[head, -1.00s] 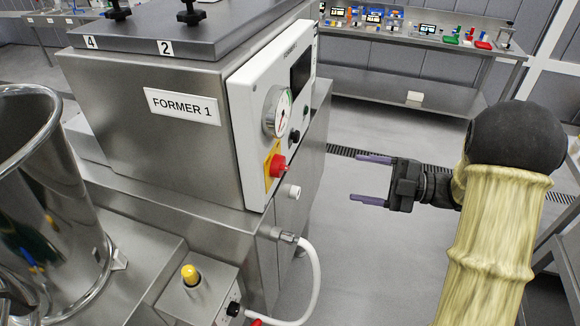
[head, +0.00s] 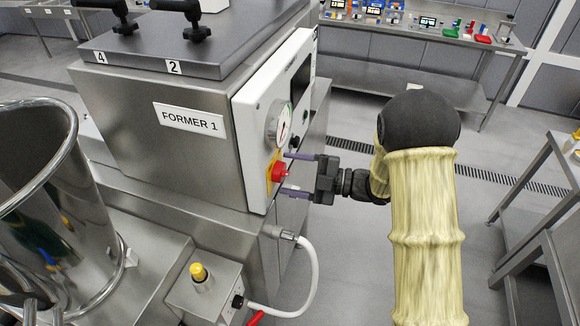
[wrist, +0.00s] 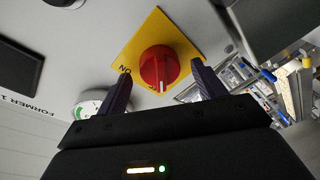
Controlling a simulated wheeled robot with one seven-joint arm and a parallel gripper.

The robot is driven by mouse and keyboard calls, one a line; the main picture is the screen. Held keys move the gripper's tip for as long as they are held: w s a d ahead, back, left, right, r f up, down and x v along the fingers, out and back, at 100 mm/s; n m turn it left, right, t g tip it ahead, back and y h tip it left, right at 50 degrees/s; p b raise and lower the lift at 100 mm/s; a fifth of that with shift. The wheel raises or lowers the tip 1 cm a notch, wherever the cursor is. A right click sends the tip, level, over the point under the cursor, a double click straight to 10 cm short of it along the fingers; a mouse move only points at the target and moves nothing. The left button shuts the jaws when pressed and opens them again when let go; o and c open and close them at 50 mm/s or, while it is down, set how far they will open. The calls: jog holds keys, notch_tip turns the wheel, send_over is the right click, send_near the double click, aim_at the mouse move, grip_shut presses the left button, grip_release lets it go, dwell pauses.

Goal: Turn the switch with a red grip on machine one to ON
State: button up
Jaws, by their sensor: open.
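The red switch grip (head: 279,172) sits on a yellow plate on the white front panel (head: 250,124) of the machine labelled FORMER 1 (head: 190,118). In the wrist view the red grip (wrist: 159,67) shows a pale line at its lower edge, and the yellow plate (wrist: 150,28) carries the word ON to the left of the grip. My gripper (head: 290,174) is open at the panel, its two purple fingers above and below the red grip in the head view. In the wrist view my gripper (wrist: 157,84) has a finger on either side of the grip, with gaps showing.
A round gauge (head: 279,127) and a dark screen (head: 301,76) are above the switch on the panel. A white hose (head: 312,275) hangs below. A steel hopper (head: 50,200) stands at left. Open floor (head: 345,260) lies to the right.

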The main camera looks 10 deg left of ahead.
jog(key=shift+a, duration=0.6)
jog(key=shift+d, duration=0.1)
jog(key=shift+c, duration=0.2)
